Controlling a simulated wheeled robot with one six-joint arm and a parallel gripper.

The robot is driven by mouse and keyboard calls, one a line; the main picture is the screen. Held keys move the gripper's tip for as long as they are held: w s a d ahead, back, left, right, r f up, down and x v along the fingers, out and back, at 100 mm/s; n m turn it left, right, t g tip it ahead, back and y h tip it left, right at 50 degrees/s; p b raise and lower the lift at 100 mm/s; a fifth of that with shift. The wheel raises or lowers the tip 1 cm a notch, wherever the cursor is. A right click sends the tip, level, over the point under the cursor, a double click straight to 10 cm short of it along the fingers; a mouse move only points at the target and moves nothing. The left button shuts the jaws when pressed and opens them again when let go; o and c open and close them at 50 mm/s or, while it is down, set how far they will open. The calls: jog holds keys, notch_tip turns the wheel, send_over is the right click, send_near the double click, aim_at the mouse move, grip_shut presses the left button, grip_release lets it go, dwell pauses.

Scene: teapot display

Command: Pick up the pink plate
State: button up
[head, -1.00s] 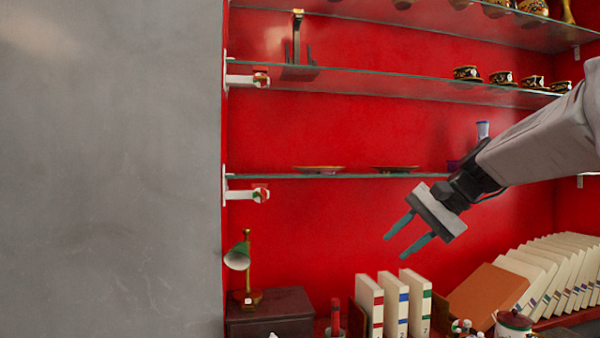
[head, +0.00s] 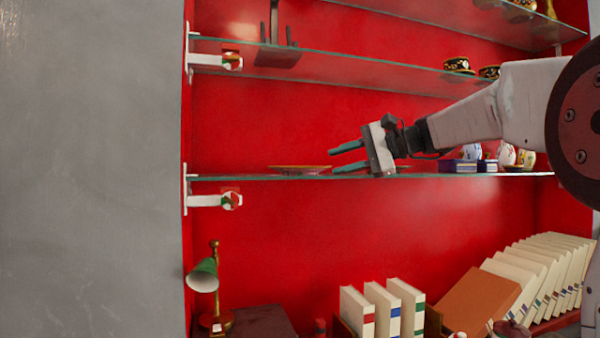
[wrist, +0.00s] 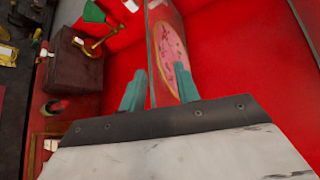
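A flat pink plate (head: 298,169) with a gold rim lies on the middle glass shelf (head: 236,178), seen edge-on in the head view. The wrist view shows the pink face of the plate (wrist: 172,58), beyond my fingers. My gripper (head: 334,161) points left at shelf height, just right of the plate. Its two teal fingers are apart with nothing between them; they also show in the wrist view (wrist: 160,80). The right finger overlaps the plate's near edge there. I cannot tell whether they touch.
Small cups and blue boxes (head: 458,166) stand farther right on the same shelf. Another glass shelf (head: 340,74) runs above. A green lamp (head: 203,275) and white books (head: 383,308) stand below. A grey wall (head: 90,170) borders the left.

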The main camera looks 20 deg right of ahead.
aim_at(299, 170)
jog(key=x, duration=0.4)
jog(key=shift+w+a+f, duration=0.1)
jog(key=shift+a, duration=0.15)
grip_shut()
